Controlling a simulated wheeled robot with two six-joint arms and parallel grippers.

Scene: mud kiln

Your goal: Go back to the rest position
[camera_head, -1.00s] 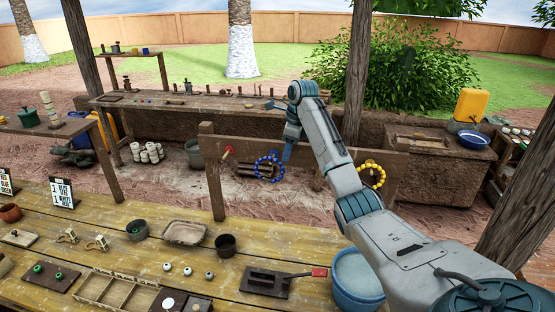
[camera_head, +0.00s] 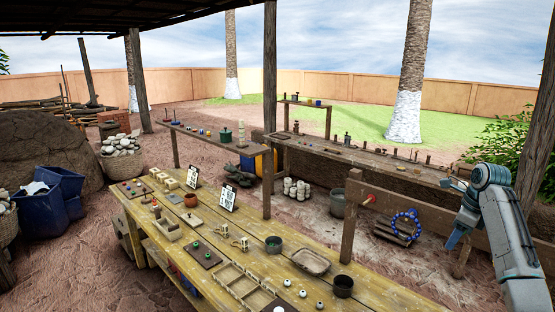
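My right arm (camera_head: 510,250) comes in from the right edge, with a bend at its wrist. My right gripper (camera_head: 458,236) hangs in the air at the right, its tip pointing down. It shows nearly edge-on, so its opening cannot be told. I see no object in it. My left gripper is not in view.
The long wooden table (camera_head: 381,297) runs across the front with trays, pots and two sign cards (camera_head: 228,197). Wooden posts (camera_head: 350,215) stand behind it. Blue bins (camera_head: 60,188) and a basket of stones (camera_head: 121,155) are at the left. Bare ground lies at the lower left.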

